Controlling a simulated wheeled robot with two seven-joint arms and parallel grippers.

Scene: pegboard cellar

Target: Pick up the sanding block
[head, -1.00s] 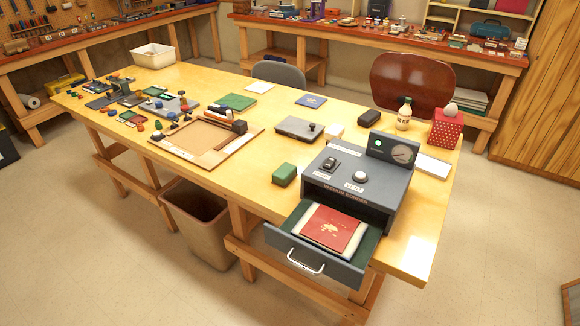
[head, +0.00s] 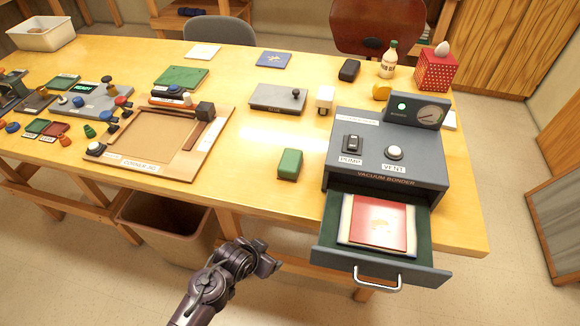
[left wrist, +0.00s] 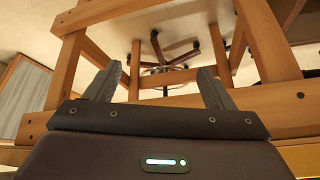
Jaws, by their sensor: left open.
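A small green block (head: 289,164), which looks like the sanding block, lies on the wooden table near its front edge, left of the vacuum bonder. My left gripper (head: 268,264) is low in front of the table, below and a little left of the block and apart from it. In the left wrist view the two fingers of my left gripper (left wrist: 158,82) are spread with nothing between them. That view faces the table's wooden legs and a chair base, and the block is not in it. My right gripper is not in view.
The vacuum bonder (head: 388,150) stands on the table with its drawer (head: 330,256) pulled out, a red item inside. A wooden corner jig (head: 135,168) lies left of the block. A bin (head: 165,228) stands below. The tabletop around the block is clear.

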